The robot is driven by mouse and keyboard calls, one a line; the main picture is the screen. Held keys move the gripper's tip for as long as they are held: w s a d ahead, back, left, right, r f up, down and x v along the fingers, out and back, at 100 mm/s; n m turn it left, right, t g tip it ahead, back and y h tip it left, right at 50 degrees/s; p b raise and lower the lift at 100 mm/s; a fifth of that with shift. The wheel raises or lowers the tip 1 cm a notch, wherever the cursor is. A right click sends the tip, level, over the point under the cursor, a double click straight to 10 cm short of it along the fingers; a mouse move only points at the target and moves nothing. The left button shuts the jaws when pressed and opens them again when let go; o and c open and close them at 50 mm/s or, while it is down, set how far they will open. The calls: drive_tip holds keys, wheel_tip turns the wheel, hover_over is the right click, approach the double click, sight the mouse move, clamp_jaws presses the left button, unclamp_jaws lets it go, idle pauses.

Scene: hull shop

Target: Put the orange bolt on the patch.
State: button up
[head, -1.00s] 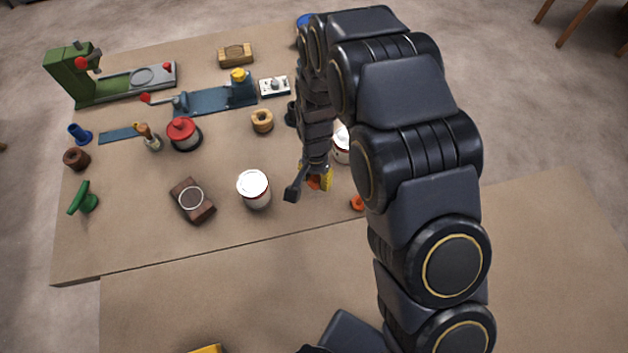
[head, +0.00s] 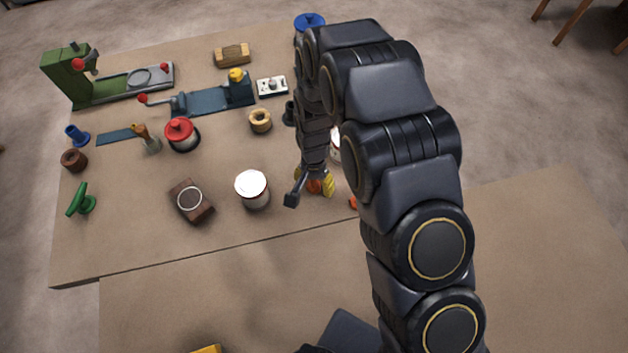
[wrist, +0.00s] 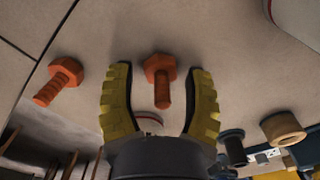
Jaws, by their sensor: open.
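One orange bolt (wrist: 162,82) with a hex head is between my gripper's fingers in the wrist view, with a gap on each side. In the head view it is an orange spot (head: 314,186) between the yellow fingers. My gripper (wrist: 160,76) is open around it; it also shows in the head view (head: 313,181). A second orange bolt (wrist: 58,82) lies left of the fingers in the wrist view; in the head view my arm mostly hides it. A dark brown block with a pale ring (head: 177,192) lies left; I cannot tell whether it is the patch.
A white-lidded can (head: 253,190) stands left of my gripper, and another (head: 335,148) is partly behind my arm. A wooden ring (head: 260,121), a red-lidded pot (head: 181,134) and blue and green machines stand farther back. The bench front between can and block is clear.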

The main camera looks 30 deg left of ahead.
wheel_tip(320, 180, up, 11)
drive_tip(key=shift+w+a+r, duration=0.1)
drive_tip(key=shift+a, duration=0.05)
drive_tip(key=shift+r, duration=0.4)
drive_tip(key=shift+d+r, duration=0.15)
drive_tip(key=shift+d, duration=0.1)
drive_tip(key=d+r, duration=0.8)
drive_tip(key=d, duration=0.3)
drive_tip(key=s+d+r, duration=0.4)
drive_tip(key=s+d, duration=0.3)
drive_tip(key=d, duration=0.1)
drive_tip(key=s+d+r+g, duration=0.1)
drive_tip(key=s+d+r, duration=0.4)
drive_tip(key=s+d, duration=0.3)
drive_tip(key=shift+s+d+r+g, duration=0.2)
drive_tip(key=shift+d+r+g, duration=0.1)
drive_tip(key=shift+d, duration=0.4)
drive_tip(key=shift+a, duration=0.1)
